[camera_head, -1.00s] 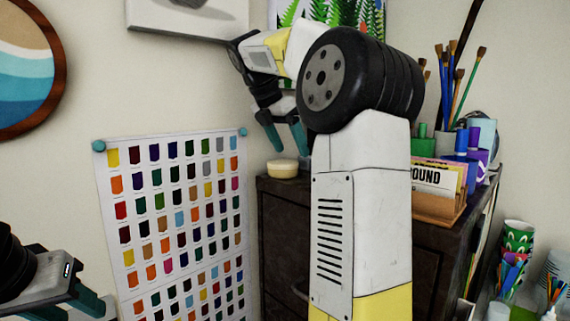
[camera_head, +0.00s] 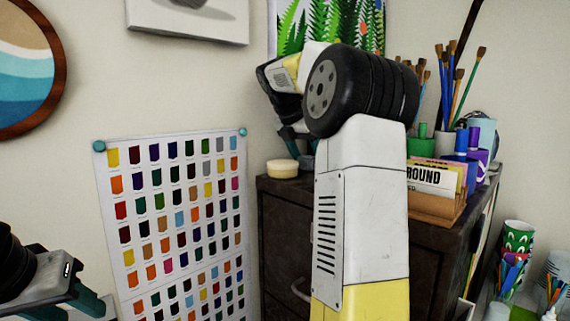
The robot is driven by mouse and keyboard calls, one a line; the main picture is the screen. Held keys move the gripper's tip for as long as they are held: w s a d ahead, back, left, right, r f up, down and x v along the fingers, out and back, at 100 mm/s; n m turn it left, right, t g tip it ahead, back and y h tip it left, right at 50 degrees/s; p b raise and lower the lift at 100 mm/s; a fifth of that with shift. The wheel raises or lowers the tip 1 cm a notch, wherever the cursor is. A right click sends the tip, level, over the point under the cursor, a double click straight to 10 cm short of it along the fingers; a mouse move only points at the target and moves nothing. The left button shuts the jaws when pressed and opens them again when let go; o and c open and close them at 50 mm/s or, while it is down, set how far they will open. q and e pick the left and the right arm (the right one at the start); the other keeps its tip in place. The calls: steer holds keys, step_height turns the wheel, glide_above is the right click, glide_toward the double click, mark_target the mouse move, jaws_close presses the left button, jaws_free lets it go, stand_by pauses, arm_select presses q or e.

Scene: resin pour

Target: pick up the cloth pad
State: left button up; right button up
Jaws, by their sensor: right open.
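A small round cream pad (camera_head: 282,168), which looks like the cloth pad, lies flat on the back left corner of the dark cabinet top. My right gripper (camera_head: 301,148) is open, just to the right of the pad and close to it. Its teal fingers are partly hidden by my own arm, and I cannot tell whether they touch the pad. My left gripper (camera_head: 70,307) is at the lower left, far from the pad, with its teal fingers apart and nothing seen between them. Its fingertips are partly cut off by the frame.
The dark cabinet (camera_head: 284,222) also holds a wooden card box (camera_head: 436,205), brushes (camera_head: 461,85) and purple and blue containers (camera_head: 478,150) at the right. A colour chart (camera_head: 180,225) hangs on the wall left of it. My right arm hides much of the cabinet.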

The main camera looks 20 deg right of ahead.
mark_target(308, 156)
steer(key=c, duration=1.4)
steer(key=shift+r, duration=0.1)
steer(key=shift+r, duration=1.75)
steer(key=s+a, duration=0.2)
steer(key=s, duration=0.3)
steer(key=s+a+r, duration=0.1)
steer(key=s+a, duration=0.1)
steer(key=s, duration=0.2)
steer(key=s+a, duration=0.2)
steer(key=s, duration=0.3)
steer(key=shift+s+a+r, duration=0.15)
steer(key=shift+s+a, duration=0.15)
steer(key=shift+a, duration=0.1)
